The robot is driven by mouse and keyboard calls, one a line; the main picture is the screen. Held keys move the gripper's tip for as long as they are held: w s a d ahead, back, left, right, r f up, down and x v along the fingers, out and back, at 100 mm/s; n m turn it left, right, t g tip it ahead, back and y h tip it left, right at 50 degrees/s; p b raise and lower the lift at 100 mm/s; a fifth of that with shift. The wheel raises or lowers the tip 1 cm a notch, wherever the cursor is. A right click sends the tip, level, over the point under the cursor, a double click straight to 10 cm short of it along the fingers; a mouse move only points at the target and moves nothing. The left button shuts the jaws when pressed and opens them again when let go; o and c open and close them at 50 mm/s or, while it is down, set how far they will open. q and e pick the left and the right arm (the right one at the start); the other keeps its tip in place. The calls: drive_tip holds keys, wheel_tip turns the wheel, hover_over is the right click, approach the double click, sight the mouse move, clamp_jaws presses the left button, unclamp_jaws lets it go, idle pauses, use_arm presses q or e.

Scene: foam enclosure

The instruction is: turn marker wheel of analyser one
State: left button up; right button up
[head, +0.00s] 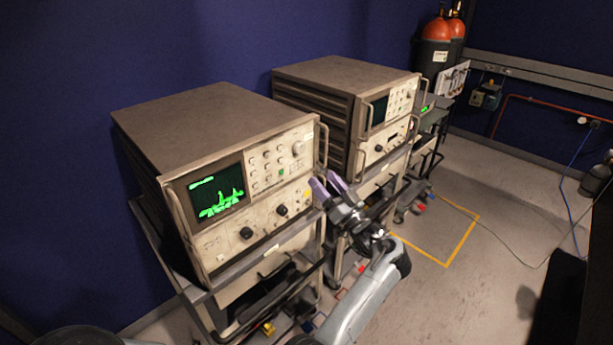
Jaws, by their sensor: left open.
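The nearer analyser (215,125) is a beige box on a cart, with a lit screen (217,195) showing a green trace. Its front panel has a light round knob (298,148) at upper right and two dark knobs, one lower middle (246,233) and one further right (282,210). I cannot tell which knob is the marker wheel or whether this is analyser one. My left gripper (327,184) is open and empty, its purple-padded fingers near the panel's right edge. I see no contact with any knob. My right gripper is not in view.
A second similar analyser (345,82) stands behind to the right on its own cart. Metal handles (323,146) stick out at the panel edges. Orange-topped cylinders (437,29) stand at the back. Yellow tape (461,243) marks the open floor at right; cables cross it.

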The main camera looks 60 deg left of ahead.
sight(302, 149)
use_arm(q)
drive_tip(key=shift+n+g, duration=0.4)
drive_tip(key=shift+n, duration=0.1)
drive_tip(key=x, duration=0.7)
drive_tip(key=w+x, duration=0.1)
drive_tip(key=x, duration=0.2)
drive_tip(key=shift+a+r+b, duration=0.2)
drive_tip(key=shift+r+b, duration=0.15)
drive_tip(key=shift+b, duration=0.05)
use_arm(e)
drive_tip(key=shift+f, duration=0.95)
